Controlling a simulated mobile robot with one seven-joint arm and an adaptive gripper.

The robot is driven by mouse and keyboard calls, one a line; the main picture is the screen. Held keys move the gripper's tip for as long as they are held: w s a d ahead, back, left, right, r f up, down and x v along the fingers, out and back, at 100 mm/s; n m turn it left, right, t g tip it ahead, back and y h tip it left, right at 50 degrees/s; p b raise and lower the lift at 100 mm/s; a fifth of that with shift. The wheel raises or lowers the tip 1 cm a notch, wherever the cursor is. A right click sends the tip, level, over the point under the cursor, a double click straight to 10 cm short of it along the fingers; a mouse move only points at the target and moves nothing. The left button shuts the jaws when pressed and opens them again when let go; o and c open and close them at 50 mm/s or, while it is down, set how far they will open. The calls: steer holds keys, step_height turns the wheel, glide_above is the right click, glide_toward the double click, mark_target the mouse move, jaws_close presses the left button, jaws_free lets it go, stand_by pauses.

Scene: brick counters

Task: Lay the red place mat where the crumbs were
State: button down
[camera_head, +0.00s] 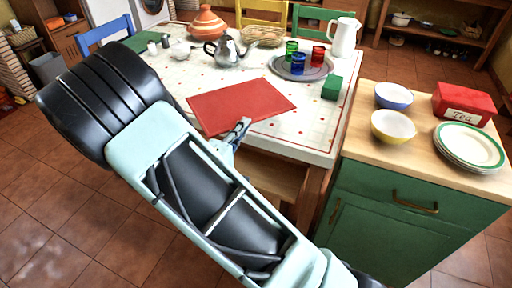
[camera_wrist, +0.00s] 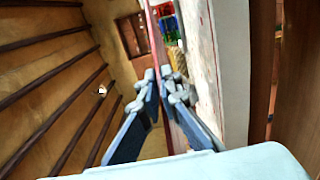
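The red place mat (camera_head: 240,104) is a flat rectangle over the near part of the white, red-dotted table (camera_head: 310,140). My gripper (camera_head: 240,128) is at its near edge, with the fingers closed together there. In the wrist view, which is turned sideways, the mat shows edge-on as a thin red strip (camera_wrist: 153,35) running between the fingertips (camera_wrist: 160,76). A gap with cups in it shows between this strip and the tabletop, so the mat appears raised off the table. I see no crumbs; the mat hides the tabletop beneath it.
A round grey tray (camera_head: 301,68) with several coloured cups and a green box (camera_head: 332,87) stand right of the mat. A metal teapot (camera_head: 229,50) and white sugar bowl (camera_head: 180,49) stand behind. The green cabinet (camera_head: 400,215) holds bowls, plates and a red tea tin (camera_head: 464,102).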

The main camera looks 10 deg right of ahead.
steer(key=d+f+b, duration=0.1)
steer(key=d+f, duration=0.2)
steer(key=f, duration=0.4)
steer(key=shift+s+d+f+b, duration=0.3)
steer(key=shift+s+f, duration=0.05)
steer(key=shift+f, duration=0.1)
steer(key=c, duration=2.6)
jaws_free()
steer(key=shift+f, duration=0.15)
steer(key=o, duration=0.4)
steer(key=shift+o, duration=0.2)
